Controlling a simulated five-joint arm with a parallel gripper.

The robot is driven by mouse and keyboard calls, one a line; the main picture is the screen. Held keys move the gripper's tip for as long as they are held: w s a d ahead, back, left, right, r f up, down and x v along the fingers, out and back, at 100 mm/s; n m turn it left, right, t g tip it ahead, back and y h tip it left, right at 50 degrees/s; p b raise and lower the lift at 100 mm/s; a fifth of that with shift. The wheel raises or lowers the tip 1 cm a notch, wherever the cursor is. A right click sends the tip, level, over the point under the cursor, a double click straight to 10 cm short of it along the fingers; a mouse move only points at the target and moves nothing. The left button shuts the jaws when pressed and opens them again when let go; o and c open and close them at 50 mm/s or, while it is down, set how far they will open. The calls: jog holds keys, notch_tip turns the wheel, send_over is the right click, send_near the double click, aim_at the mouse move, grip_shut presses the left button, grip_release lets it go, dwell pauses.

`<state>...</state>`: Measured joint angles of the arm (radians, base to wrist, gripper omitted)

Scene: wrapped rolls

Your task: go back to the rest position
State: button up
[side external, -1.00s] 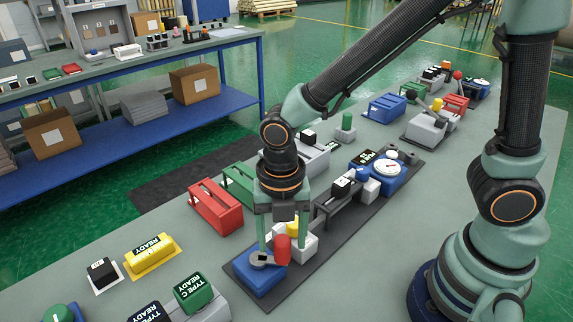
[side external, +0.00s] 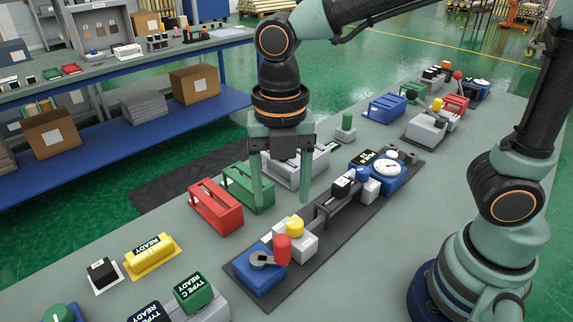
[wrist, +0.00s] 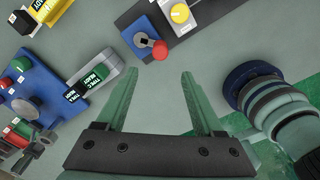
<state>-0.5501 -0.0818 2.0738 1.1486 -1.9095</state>
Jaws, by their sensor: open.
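My gripper (side external: 281,200) is open and empty, with its two green fingers pointing down.
A red rack (side external: 216,208) stands left of the green rack. A yellow READY roll (side external: 150,255) and a green TYPE C roll (side external: 193,292) lie at the front left. A blue gauge block (side external: 385,172) sits on the mat further back.

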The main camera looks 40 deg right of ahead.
jog(key=shift+d, duration=0.1)
jog(key=d+r+m+t, duration=0.2)
jog(key=d+m, duration=0.6)
jog(key=m, duration=0.6)
jog(key=d+r+m+t, duration=0.2)
jog(key=d+m, duration=0.7)
jog(key=m, duration=0.5)
jog(key=shift+w+r+t, duration=0.15)
jog(key=shift+w+t, duration=0.1)
jog(key=shift+t, duration=0.55)
